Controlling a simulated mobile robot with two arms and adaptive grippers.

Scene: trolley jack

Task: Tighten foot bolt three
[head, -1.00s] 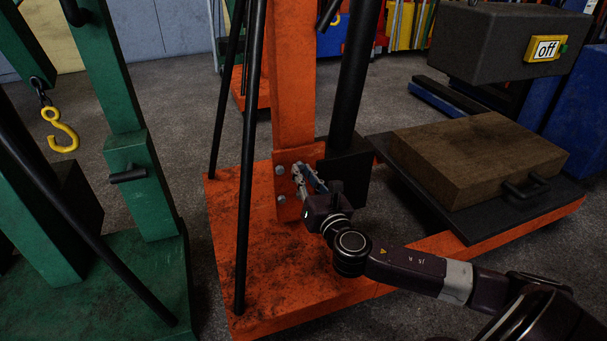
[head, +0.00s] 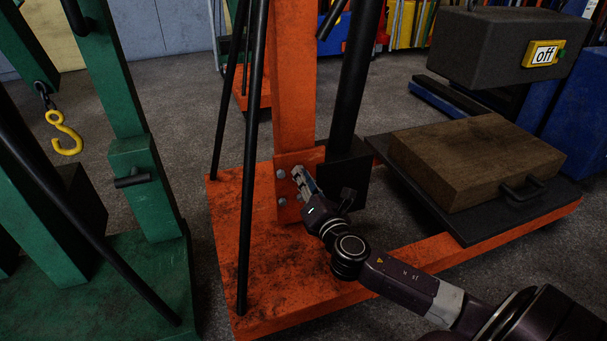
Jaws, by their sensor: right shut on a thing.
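The orange jack's foot plate (head: 289,208) carries foot bolts at the base of its orange post. Two grey bolt heads show on its left side, an upper one (head: 280,174) and a lower one (head: 283,201). My right gripper (head: 299,173) reaches in from the right, with its fingers against the upper right part of the plate. It is shut on a foot bolt there, which the fingers hide. I cannot read which number any bolt has. My left gripper is not in view.
A black cylinder (head: 349,92) rises close behind my right wrist. Thin black rods (head: 249,180) stand to the left. A brown block (head: 475,160) sits on a black platform at right. A green hoist (head: 140,190) with a yellow hook (head: 67,140) stands at left.

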